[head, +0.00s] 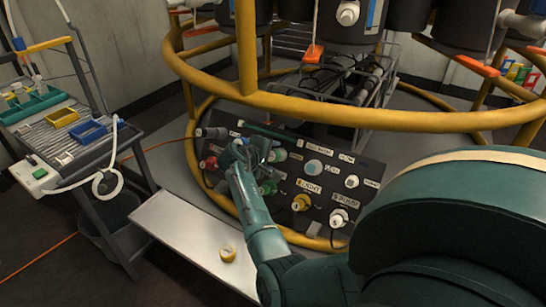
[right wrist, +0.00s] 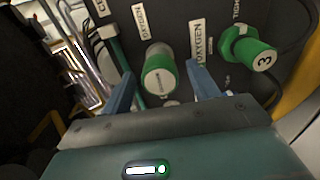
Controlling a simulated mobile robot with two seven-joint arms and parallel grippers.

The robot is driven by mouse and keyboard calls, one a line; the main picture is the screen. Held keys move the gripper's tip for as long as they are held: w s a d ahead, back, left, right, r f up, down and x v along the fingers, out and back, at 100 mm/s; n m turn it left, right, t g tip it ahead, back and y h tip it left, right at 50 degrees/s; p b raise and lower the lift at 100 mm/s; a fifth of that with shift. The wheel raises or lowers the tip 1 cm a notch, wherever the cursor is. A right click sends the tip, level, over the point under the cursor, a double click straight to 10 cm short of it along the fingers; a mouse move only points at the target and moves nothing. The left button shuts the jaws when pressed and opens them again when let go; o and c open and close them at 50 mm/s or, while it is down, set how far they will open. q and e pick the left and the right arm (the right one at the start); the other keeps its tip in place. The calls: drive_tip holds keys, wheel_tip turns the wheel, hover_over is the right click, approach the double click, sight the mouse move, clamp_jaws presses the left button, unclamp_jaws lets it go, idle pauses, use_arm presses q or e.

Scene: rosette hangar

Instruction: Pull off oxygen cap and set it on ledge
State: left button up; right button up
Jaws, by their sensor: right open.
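In the head view my right gripper (head: 255,152) is at the upper left of the panel (head: 325,200) and hides part of the fittings there. The pale ledge (head: 185,235) runs below the panel. My left gripper is not in view.
A yellow round cap (head: 228,254) lies on the ledge; the ledge's left part is clear. A green connector marked 3 (right wrist: 262,58) with a cable is right of the cap. A yellow rail (head: 350,112) crosses above the panel. A cart (head: 65,130) stands left.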

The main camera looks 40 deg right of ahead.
drive_tip(key=shift+p, duration=0.7)
idle(1.1)
drive_tip(key=shift+c, duration=0.3)
clamp_jaws()
idle(0.4)
drive_tip(key=shift+r, duration=0.1)
drive_tip(key=shift+p+v, duration=2.55)
drive_tip(key=shift+v, duration=0.4)
